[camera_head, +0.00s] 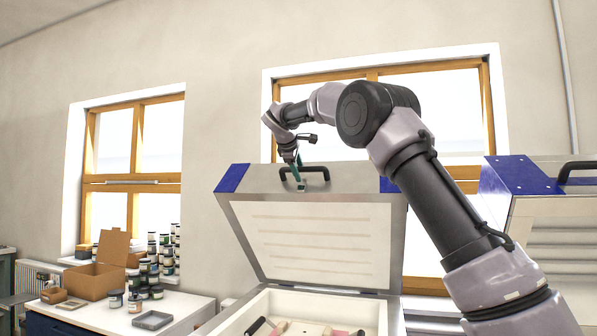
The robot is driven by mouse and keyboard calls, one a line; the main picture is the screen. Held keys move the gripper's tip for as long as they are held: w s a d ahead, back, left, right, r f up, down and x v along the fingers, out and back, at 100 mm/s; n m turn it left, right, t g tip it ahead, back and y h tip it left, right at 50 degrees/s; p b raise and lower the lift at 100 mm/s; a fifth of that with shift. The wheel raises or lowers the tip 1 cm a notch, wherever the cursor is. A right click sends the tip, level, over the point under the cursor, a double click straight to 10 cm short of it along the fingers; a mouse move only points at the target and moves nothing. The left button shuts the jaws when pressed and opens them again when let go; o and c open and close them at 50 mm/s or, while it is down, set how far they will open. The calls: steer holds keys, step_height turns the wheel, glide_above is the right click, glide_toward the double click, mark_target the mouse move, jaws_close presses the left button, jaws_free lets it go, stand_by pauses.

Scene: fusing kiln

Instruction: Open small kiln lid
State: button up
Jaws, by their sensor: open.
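The small kiln (385,315) stands in front of me with its lid (310,240) raised steeply, the pale inner face turned toward me. The lid has a steel rim, blue corners and a black handle (322,174) on its top edge. My gripper (299,184) is at the left part of this handle, with its teal fingers pointing down. It is open, and I cannot tell whether the fingers touch the handle. The kiln chamber below is uncovered, and a few small items (281,327) show inside, cut off by the picture's bottom edge.
A second kiln (545,215) with a blue corner and black handle stands at the right, partly behind my arm. At the left, a white counter (185,306) holds a cardboard box (93,279), several jars (157,292) and a grey tray (152,320). Windows are behind.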

steer(key=v, duration=1)
steer(key=shift+s+a+r, duration=0.15)
steer(key=shift+s+r, duration=0.05)
steer(key=shift+s, duration=0.1)
steer(key=s+d+f+m+g+y, duration=0.2)
steer(key=s+d+f+m, duration=0.2)
steer(key=s+d, duration=0.45)
steer(key=s+d+f+m+g+y, duration=0.1)
steer(key=s+d+f+m, duration=0.3)
steer(key=s+d, duration=0.5)
steer(key=s+d+f+m+y, duration=0.1)
steer(key=s+d+f+m, duration=0.1)
steer(key=s+f+m, duration=0.3)
steer(key=s+d+f+m+y, duration=0.1)
steer(key=s+d+f+m, duration=0.2)
steer(key=s+f, duration=0.8)
steer(key=s+m, duration=0.2)
steer(key=s, duration=0.2)
steer(key=shift+s+y, duration=0.3)
steer(key=shift+s, duration=0.05)
